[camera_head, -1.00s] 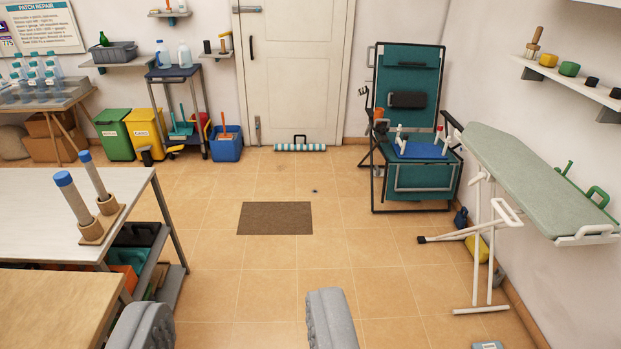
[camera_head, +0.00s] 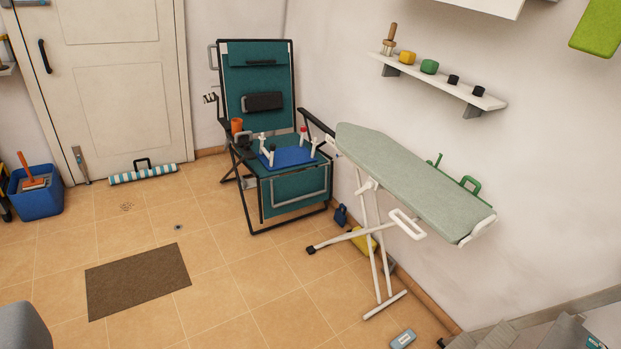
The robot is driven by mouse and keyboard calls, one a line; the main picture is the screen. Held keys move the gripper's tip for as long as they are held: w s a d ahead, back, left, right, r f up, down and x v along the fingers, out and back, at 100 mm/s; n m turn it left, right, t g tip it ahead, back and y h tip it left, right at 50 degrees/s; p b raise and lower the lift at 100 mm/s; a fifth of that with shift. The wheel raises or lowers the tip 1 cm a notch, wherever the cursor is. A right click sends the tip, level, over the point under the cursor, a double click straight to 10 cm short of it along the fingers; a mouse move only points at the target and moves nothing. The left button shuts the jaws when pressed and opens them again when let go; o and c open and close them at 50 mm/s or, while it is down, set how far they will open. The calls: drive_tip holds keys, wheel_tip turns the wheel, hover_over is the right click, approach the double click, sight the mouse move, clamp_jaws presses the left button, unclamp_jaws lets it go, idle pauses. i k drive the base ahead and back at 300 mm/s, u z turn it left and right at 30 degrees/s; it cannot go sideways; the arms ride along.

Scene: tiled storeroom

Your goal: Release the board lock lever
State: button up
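The ironing board (camera_head: 405,175) has a grey-green top and stands unfolded on white crossed legs (camera_head: 376,250) along the right wall. A white loop handle (camera_head: 407,224) sticks out below its near long edge; it may be the lock lever, but I cannot tell for sure. A green handle (camera_head: 471,185) and a smaller green upright piece (camera_head: 438,160) show past its wall-side edge; what they belong to is partly hidden. A white end bracket (camera_head: 479,231) is at the board's near right end. My gripper is out of view.
A teal folding chair (camera_head: 265,150) holding a blue tray (camera_head: 287,157) stands beside the board's far end. A yellow object (camera_head: 362,240) and a grey box (camera_head: 402,339) lie near the legs. A wall shelf (camera_head: 440,82) hangs above.

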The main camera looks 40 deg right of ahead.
sight(369, 185)
drive_tip(key=z, duration=0.2)
drive_tip(key=i, duration=1.25)
drive_tip(key=z, duration=1)
drive_tip(key=i, duration=1)
drive_tip(key=z, duration=1)
drive_tip(key=i, duration=0.55)
drive_tip(key=z, duration=0.35)
